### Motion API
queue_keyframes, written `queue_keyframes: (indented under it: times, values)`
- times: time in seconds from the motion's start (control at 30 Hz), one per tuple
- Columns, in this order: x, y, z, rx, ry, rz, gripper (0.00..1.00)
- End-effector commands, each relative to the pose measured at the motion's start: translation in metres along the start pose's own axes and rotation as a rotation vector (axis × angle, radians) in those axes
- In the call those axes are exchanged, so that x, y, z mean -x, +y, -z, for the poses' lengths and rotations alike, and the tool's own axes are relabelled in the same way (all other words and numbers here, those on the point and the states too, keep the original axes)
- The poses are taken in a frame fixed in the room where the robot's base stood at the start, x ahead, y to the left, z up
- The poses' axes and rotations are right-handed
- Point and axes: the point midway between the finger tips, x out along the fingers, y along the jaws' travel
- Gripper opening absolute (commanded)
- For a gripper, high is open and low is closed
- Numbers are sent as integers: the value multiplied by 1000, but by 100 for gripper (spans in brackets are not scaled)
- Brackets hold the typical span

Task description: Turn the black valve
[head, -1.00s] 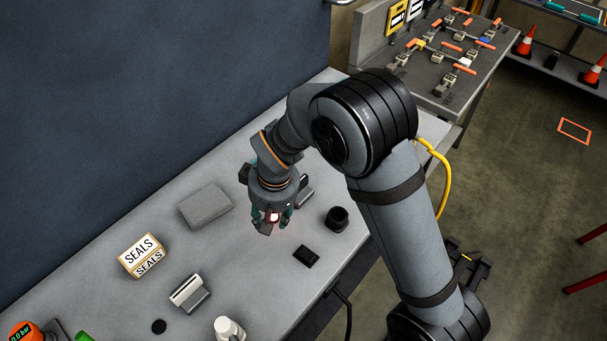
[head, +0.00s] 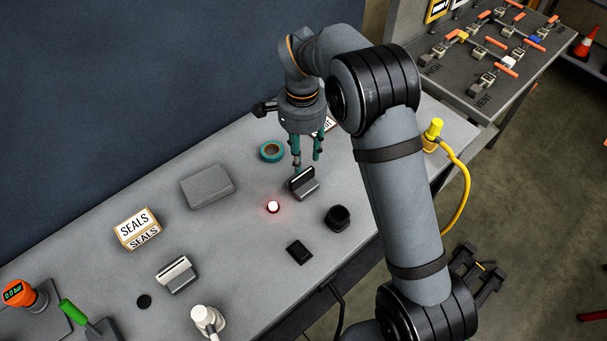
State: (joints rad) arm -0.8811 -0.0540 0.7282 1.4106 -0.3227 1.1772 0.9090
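The valve panel (head: 468,82) is at the upper right, beyond the bench. It carries several small valves with orange handles; blue, yellow and white parts show among them. I cannot pick out the black valve with certainty at this size. My gripper (head: 307,167) hangs over the bench, far left of the panel, with its teal fingers pointing down. The fingers are apart and nothing shows between them. The left fingertip appears just above or behind a small grey stand (head: 304,186); I cannot tell whether they touch.
On the bench (head: 235,265) are a SEALS box (head: 137,229), a grey block (head: 208,186), a teal tape roll (head: 272,151), a glowing white button (head: 273,207) and a black cup (head: 338,217). A yellow plug (head: 433,130) with its hose stands near the right end.

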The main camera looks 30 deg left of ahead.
Motion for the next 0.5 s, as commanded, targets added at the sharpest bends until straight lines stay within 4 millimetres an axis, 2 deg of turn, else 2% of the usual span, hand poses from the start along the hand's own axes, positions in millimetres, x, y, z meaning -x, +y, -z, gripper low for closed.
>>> queue_keyframes:
  times: [0.5]
  values:
    - [-83, 1, 0, 1, -1, -3, 39]
